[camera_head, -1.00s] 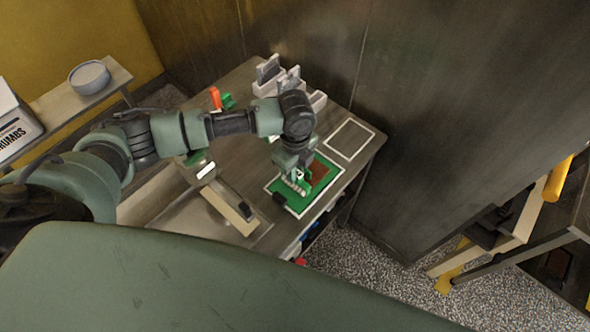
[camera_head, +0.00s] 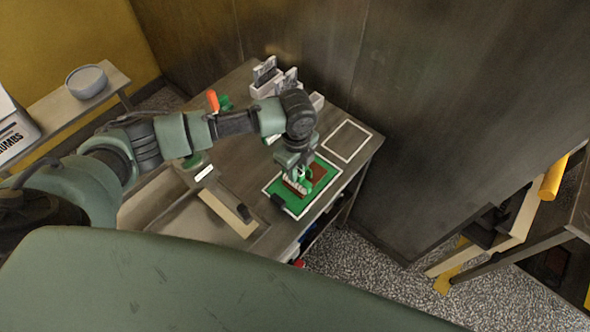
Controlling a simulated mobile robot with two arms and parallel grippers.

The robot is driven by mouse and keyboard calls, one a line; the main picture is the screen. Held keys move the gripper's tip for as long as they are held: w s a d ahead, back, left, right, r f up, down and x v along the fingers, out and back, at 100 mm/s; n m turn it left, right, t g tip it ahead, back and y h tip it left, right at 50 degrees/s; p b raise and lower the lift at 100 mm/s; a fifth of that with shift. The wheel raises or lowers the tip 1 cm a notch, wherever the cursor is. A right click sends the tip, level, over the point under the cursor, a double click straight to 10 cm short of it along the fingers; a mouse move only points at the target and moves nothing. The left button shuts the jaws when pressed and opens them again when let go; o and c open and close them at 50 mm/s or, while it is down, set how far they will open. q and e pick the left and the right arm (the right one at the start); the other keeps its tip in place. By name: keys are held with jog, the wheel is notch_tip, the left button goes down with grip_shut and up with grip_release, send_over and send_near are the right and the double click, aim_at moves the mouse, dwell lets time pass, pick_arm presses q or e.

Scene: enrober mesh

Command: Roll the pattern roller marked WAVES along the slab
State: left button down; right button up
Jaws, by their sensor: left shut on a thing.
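My left gripper (camera_head: 301,174) points down over the green mat (camera_head: 298,209) on the table. It is shut on a small pale, ridged roller (camera_head: 295,186), which is low over the mat or touching it; I cannot tell which. Its marking is too small to read. The brown slab (camera_head: 318,171) lies on the mat, partly hidden by my gripper, and brown also shows close to the roller. My right gripper is not in view.
Several grey-white holders (camera_head: 268,88) stand at the table's back. An orange and green item (camera_head: 213,101) is behind my arm. A white-outlined empty rectangle (camera_head: 348,141) lies right of the mat. A pale bar (camera_head: 228,213) lies left of it. A dark wall (camera_head: 440,120) rises behind.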

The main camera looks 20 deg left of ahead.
pick_arm(q)
jog(key=shift+w+d+b, duration=0.15)
jog(key=shift+w+d, duration=0.35)
jog(key=shift+w, duration=0.9)
jog(key=shift+w+d+b, duration=0.15)
jog(key=shift+w+d, duration=0.4)
jog(key=shift+w, duration=0.9)
jog(key=shift+w+d+b, duration=0.15)
jog(key=shift+w+d, duration=0.35)
jog(key=shift+w, duration=0.9)
dwell(1.2)
notch_tip(320, 180, up, 7)
jog(key=shift+p, duration=0.45)
dwell(0.9)
dwell(0.4)
